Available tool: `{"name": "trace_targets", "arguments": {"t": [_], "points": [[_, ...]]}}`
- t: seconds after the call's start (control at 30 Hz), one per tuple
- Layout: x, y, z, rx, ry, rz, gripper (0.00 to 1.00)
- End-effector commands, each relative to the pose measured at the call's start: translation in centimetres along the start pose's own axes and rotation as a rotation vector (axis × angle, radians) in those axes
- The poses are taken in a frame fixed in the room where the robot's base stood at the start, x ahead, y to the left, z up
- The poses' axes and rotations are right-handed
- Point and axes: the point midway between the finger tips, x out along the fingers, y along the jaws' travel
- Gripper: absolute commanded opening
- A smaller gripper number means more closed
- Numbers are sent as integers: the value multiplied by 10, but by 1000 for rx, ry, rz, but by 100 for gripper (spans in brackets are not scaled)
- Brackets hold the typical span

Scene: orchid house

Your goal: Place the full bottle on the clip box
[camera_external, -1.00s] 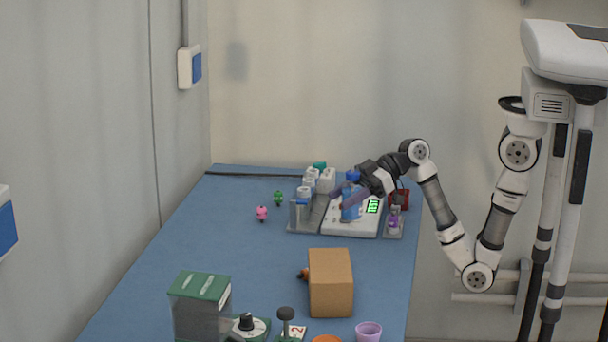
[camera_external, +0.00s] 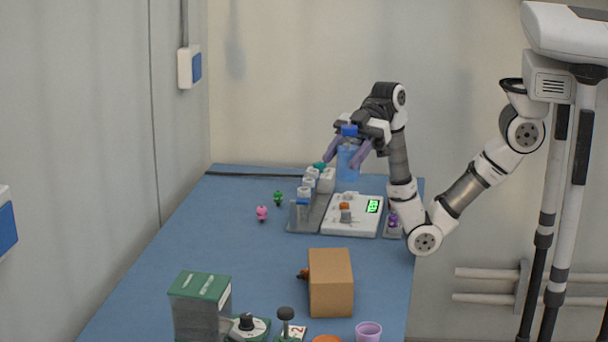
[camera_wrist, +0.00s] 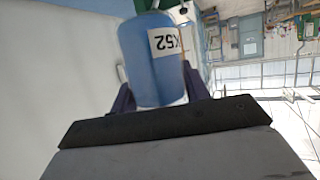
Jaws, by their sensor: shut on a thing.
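My gripper (camera_external: 346,157) is shut on a blue bottle (camera_external: 348,163) with a blue cap, held in the air above the far part of the blue table. In the wrist view the bottle (camera_wrist: 150,62) sits between the dark fingers, with a white label partly reading "52". Its fill level cannot be told. No box is clearly marked as the clip box. A plain brown cardboard box (camera_external: 331,283) stands nearer on the table, well away from my gripper. A clear box with a green lid (camera_external: 201,286) stands at the front left.
A white scale (camera_external: 350,228) with a green display bears small items. White bottles (camera_external: 309,187) stand in a grey rack to its left; a purple bottle (camera_external: 393,222) stands to its right. Pink (camera_external: 262,213) and green (camera_external: 278,198) figures, and a lilac cup (camera_external: 368,331), are also there. Mid-left table is clear.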

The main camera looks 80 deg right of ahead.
Motion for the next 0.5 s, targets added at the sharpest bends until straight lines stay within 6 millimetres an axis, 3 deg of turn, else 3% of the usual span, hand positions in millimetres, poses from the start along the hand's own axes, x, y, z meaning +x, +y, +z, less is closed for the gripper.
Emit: {"name": "trace_targets", "arguments": {"t": [0.5], "points": [[44, -1, 110, 6, -2, 1, 20]]}}
